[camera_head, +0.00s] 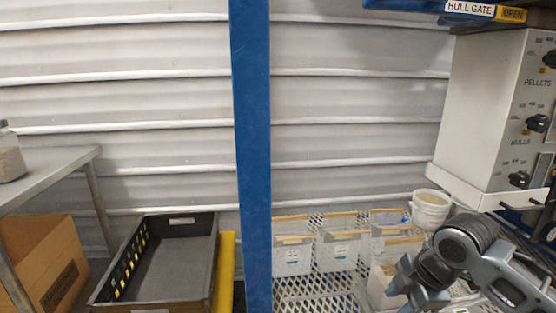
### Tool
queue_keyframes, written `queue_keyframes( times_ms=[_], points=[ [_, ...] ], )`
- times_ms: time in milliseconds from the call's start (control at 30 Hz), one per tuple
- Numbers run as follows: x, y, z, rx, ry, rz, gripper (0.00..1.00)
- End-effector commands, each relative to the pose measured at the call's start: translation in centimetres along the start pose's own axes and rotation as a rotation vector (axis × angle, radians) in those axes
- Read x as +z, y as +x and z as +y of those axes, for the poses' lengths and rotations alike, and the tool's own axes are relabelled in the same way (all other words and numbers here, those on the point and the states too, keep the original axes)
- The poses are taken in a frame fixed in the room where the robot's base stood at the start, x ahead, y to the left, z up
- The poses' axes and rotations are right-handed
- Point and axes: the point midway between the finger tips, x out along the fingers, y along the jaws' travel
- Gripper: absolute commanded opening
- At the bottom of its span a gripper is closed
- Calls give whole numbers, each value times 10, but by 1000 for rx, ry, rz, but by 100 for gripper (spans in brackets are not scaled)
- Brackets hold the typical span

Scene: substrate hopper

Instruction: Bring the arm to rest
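My arm (470,240) shows at the lower right, in front of the mesh shelf and below the hopper's control box. Its grey and dark links are bent. The blue-grey end part of the arm reaches down to the left and runs off the bottom edge. No gripper fingers can be made out, and whether anything is held is hidden.
A white control box (487,110) hangs close above my arm. A white bucket (431,207) and several labelled bins (338,250) stand on the mesh shelf (310,291). A blue post (252,150) divides the view. A black crate (166,262) sits left, near a table (50,172).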

Motion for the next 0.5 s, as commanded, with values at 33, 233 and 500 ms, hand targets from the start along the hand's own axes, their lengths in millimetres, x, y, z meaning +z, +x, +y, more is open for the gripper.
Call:
queue_keyframes(
  times_ms=[33,233,500],
  points=[
    [-27,3,3,34,17,58,43],
    [-131,-1,18,205,160,313,43],
    [-225,-26,15,375,446,627,43]
  ],
)
